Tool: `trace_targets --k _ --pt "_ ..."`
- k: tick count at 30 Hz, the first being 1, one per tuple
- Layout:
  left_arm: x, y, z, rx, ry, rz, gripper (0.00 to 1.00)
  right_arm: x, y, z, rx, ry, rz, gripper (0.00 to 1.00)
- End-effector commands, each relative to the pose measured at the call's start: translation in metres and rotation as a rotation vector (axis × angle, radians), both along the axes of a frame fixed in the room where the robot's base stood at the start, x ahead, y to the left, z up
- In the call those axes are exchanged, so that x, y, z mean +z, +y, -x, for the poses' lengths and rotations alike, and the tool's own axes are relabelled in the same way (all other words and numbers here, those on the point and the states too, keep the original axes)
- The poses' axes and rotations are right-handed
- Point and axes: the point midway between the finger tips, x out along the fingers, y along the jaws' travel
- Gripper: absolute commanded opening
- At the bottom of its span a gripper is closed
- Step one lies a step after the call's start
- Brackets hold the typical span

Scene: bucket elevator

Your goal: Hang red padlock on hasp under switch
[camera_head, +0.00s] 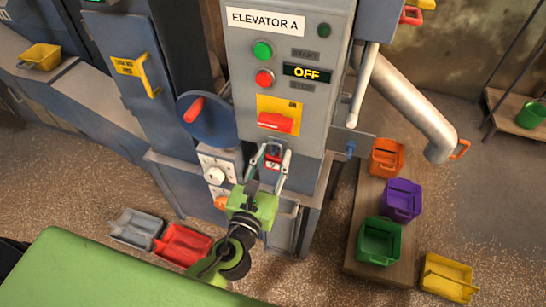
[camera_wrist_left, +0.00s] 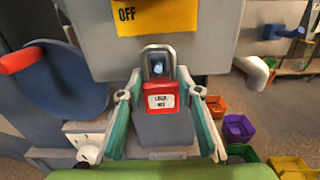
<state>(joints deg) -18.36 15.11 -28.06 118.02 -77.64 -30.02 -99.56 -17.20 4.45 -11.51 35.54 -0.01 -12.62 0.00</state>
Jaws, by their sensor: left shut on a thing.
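The red padlock (camera_head: 272,163) with a grey shackle and a white label is held upright in front of the grey panel, just below the switch. My left gripper (camera_head: 273,157) is shut on it, with one finger at each side of the body. The padlock (camera_wrist_left: 161,98) is in the middle of the left wrist view, its shackle upward and a small bluish piece showing inside the loop. I cannot tell whether the shackle is around the hasp or in front of it. The switch (camera_head: 275,122) has a red handle on a yellow plate marked OFF. My right gripper is not in view.
A blue wheel with a red handle (camera_head: 194,110) is left of the panel. A white box with a knob (camera_head: 216,175) sits below it. Orange (camera_head: 386,144), purple (camera_head: 401,215) and green (camera_head: 379,256) buckets stand at the right. Grey and red scoops (camera_head: 181,244) lie on the floor.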

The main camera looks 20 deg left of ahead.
Motion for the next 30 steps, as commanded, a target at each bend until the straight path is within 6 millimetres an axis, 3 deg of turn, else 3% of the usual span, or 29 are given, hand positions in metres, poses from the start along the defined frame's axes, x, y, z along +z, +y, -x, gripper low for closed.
trace_targets --k 30 --pt "-0.016 0.0 0.0 0.0 -0.001 0.0 0.09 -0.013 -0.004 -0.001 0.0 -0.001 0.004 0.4"
